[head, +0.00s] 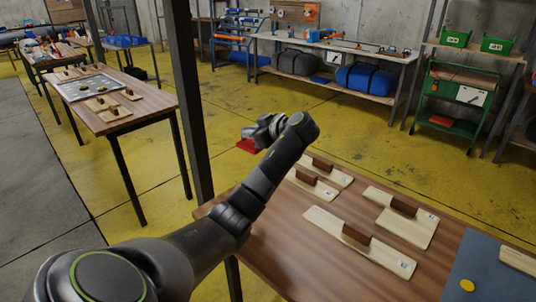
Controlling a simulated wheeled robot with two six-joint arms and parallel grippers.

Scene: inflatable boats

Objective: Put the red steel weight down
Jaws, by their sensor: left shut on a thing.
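My left gripper (252,140) is at the end of my left arm, which reaches up and away across the near table's left end. It is shut on the red steel weight (247,145), a small red piece that shows just below and left of the jaws. The weight appears held in the air past the table's far left corner, with yellow floor behind it. The wrist hides part of the weight and the fingertips. My right gripper does not show.
The near wooden table (290,258) bears several pale boards with brown handles (358,240) and a blue-grey mat (490,272) with a yellow disc (467,285). A dark post (190,100) stands left of the gripper. Another long table (150,104) stands at left. Yellow floor lies between.

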